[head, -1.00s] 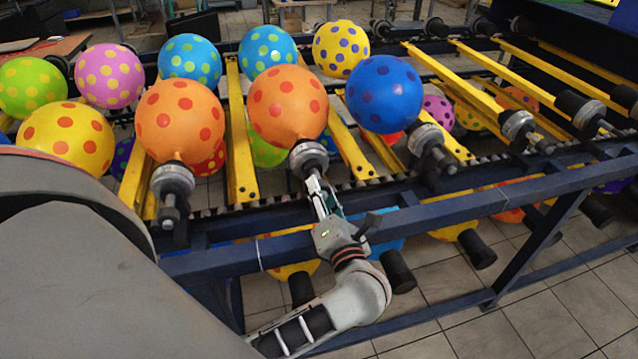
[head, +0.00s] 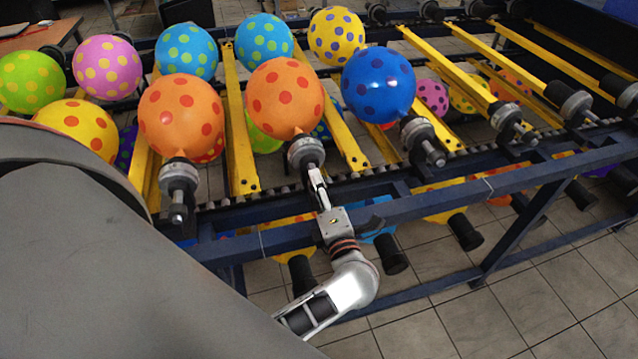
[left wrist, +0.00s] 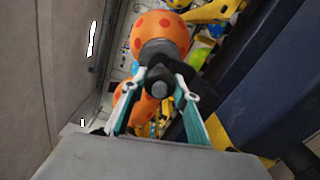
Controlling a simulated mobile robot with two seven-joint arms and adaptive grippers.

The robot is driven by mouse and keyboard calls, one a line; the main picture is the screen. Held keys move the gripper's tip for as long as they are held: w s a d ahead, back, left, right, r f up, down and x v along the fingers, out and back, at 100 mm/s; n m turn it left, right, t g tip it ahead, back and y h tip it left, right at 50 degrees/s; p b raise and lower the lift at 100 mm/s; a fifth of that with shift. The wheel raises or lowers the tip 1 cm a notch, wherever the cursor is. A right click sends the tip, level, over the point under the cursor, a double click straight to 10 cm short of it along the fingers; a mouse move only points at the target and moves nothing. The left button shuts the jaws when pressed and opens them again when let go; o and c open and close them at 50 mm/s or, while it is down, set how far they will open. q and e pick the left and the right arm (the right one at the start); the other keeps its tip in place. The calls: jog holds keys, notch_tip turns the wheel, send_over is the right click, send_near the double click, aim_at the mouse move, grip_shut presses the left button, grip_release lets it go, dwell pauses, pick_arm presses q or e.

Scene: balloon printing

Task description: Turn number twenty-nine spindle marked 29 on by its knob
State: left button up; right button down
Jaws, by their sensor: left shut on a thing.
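My left gripper (head: 314,176) reaches up from below in the head view. It is shut on the knob at the near end of a dark spindle (head: 305,152) that carries an orange balloon with red dots (head: 285,98). In the left wrist view the two teal-sided fingers close on the dark knob (left wrist: 160,84) from both sides, with the orange balloon (left wrist: 160,35) beyond it. No number 29 is legible on this spindle in either view. My right gripper is not in view.
A dark blue rail (head: 400,208) runs across the front, just below my left gripper. Neighbouring spindles stand close on both sides, one with an orange balloon (head: 181,115) and one with a blue balloon (head: 378,85). Yellow bars (head: 238,130) lie between them. Tiled floor is open at lower right.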

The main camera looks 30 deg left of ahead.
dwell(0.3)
pick_arm(q)
jog(key=o, duration=1.1)
